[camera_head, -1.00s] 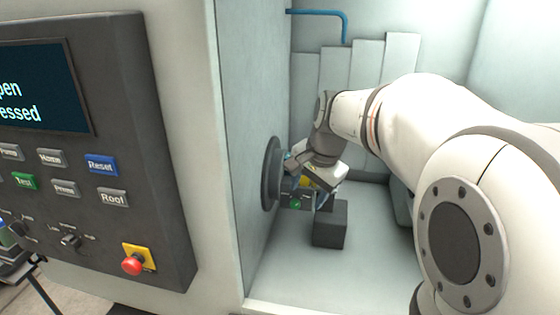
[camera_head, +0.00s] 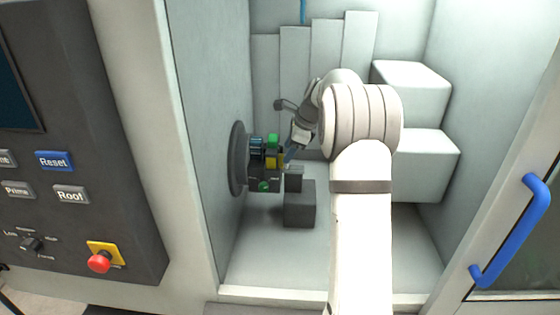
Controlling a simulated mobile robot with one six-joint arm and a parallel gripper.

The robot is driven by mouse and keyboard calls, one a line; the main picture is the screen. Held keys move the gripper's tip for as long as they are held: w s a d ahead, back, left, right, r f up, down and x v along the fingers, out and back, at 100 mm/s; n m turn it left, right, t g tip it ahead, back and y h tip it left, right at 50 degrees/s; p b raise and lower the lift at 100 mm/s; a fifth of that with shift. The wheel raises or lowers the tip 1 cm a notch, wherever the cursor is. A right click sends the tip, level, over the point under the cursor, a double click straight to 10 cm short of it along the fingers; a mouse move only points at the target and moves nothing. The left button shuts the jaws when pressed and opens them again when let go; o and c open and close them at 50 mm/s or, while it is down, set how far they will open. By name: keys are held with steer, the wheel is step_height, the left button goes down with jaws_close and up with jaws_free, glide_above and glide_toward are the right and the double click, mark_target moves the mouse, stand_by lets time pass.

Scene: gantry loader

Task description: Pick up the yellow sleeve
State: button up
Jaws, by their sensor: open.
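The yellow sleeve (camera_head: 273,161) is small in view and sits among dark, blue and green parts at the face of the round dark chuck (camera_head: 237,160) on the left wall of the chamber. My gripper (camera_head: 289,152) is open, just right of the yellow sleeve, with its fingers pointing down and left toward it. At this size I cannot tell whether the fingers touch the sleeve or stand a little off it. Part of the sleeve's right side is close to the fingers and hard to make out.
A dark grey block (camera_head: 300,205) stands on the chamber floor below my gripper. White stepped blocks (camera_head: 412,90) fill the right back. The control panel (camera_head: 80,225) is outside on the left. A door with a blue handle (camera_head: 513,232) is at right. The front floor is clear.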

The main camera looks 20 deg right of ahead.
steer(key=x, duration=0.3)
steer(key=p+x, duration=0.1)
steer(key=shift+w+d+f, duration=0.15)
steer(key=shift+d+f, duration=0.05)
steer(key=shift+f, duration=0.25)
